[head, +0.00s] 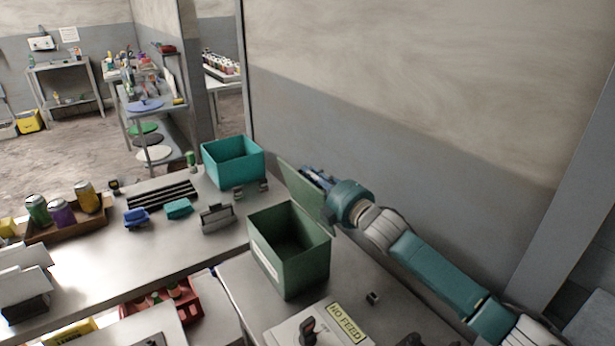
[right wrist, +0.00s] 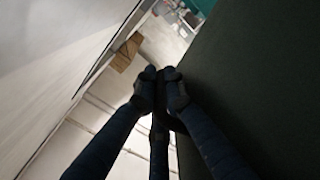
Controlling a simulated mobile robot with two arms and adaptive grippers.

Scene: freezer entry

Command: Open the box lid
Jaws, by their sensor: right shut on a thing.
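The dark green box (head: 282,275) stands on the counter in the head view, with its top uncovered and its dark inside showing. Its lid (head: 298,191) stands raised, roughly upright, along the box's far edge. My right gripper (head: 318,176) is at the far side of the lid, partly hidden by it. In the right wrist view its fingers (right wrist: 165,82) are together, with the large dark lid surface (right wrist: 255,85) right beside them. They are shut on the lid; the exact contact is too dark to make out. My left gripper is not in view.
A teal open bin (head: 232,162) stands behind the box. A "NO FEED" panel with a knob (head: 308,330) is in front. A tray of cans (head: 62,220) and small blue items lie at left. The wall (head: 420,130) is close behind my right arm.

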